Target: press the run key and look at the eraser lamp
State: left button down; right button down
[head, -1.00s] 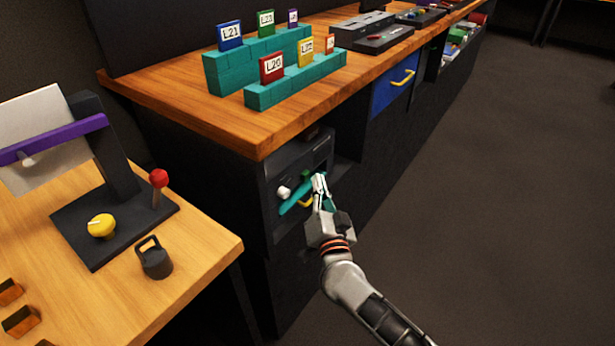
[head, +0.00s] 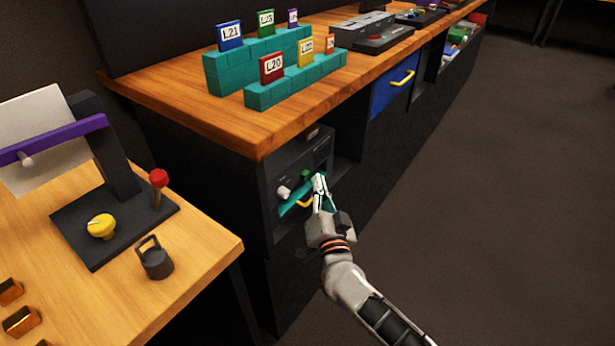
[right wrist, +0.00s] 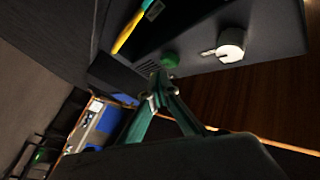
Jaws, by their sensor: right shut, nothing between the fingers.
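A dark panel unit (head: 289,168) sits in the cabinet under the wooden counter. On its face are a white knob (head: 284,192) and a small green key (head: 306,174); I cannot read lettering that names it the run key. In the right wrist view the green key (right wrist: 170,58) stands just beyond the fingertips, beside the white knob (right wrist: 231,45). My right gripper (head: 319,178) is shut and empty in front of the panel; its fingertips (right wrist: 157,88) appear close to the green key, contact not clear. I cannot pick out an eraser lamp. My left gripper is not in view.
A teal strip (head: 289,210) and a yellow handle (head: 304,203) lie below the key. The counter (head: 185,104) overhangs the panel. A nearer table (head: 205,262) stands left, with a red-knobbed lever (head: 158,178). The floor at right is clear.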

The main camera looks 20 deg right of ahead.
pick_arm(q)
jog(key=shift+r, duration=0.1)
pick_arm(e)
jog(key=shift+w, duration=0.1)
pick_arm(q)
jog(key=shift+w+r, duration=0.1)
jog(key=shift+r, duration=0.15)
pick_arm(e)
jog(key=shift+w+a, duration=0.25)
jog(key=shift+a, duration=0.05)
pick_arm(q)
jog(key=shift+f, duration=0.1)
